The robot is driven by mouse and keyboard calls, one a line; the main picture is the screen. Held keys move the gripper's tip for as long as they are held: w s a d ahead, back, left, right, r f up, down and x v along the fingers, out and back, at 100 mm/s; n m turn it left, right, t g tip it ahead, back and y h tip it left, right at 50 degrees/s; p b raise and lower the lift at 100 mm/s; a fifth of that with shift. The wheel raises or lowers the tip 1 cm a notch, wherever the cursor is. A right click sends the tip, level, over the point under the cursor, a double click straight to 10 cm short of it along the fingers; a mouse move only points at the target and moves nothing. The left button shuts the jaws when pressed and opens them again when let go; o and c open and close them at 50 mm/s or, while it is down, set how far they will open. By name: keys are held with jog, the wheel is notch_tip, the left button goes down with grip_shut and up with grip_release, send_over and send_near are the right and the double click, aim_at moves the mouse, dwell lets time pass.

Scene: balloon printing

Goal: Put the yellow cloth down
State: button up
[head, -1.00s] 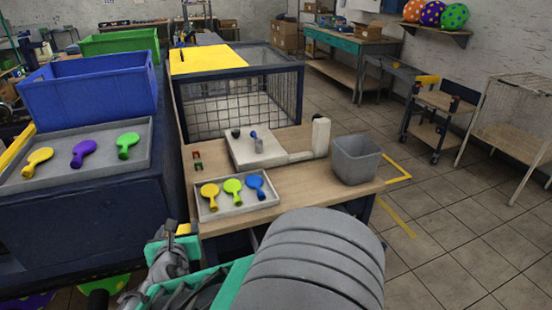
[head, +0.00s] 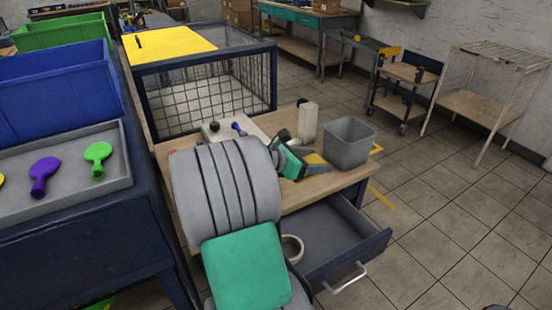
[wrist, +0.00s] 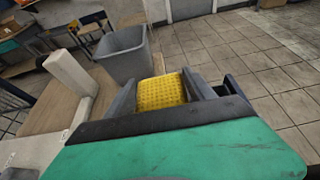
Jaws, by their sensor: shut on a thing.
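The yellow cloth (wrist: 162,92) is between the fingers of my gripper (wrist: 160,86) in the wrist view, a textured yellow patch. In the head view a bit of the cloth (head: 314,159) shows by my gripper (head: 312,166), over the right part of the wooden table (head: 322,186). The gripper is shut on the cloth, close to the grey bin (head: 348,142). I cannot tell whether the cloth touches the tabletop. My arm hides the table's left front part.
An open drawer (head: 335,232) juts out below the table front, with a pale ring-shaped thing (head: 292,248) in it. A white post (head: 307,122) stands left of the bin. A mesh cage (head: 205,95) is behind.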

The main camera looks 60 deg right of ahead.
jog(key=w+d+f, duration=0.2)
jog(key=d, duration=0.1)
jog(key=w+d+f, duration=0.2)
jog(key=d+f, duration=0.1)
jog(key=w+d+f, duration=0.2)
jog(key=d+f, duration=0.1)
jog(key=shift+w+d+f, duration=0.1)
jog(key=shift+d+f, duration=0.05)
jog(key=shift+f, duration=0.05)
jog(key=shift+w+d+f, duration=0.15)
jog(key=shift+f, duration=0.15)
notch_tip(320, 180, down, 3)
jog(key=shift+w+d+f, duration=0.1)
jog(key=shift+w+f, duration=0.05)
jog(key=o, duration=1.4)
jog(key=shift+c, duration=0.2)
jog(key=v, duration=1.2)
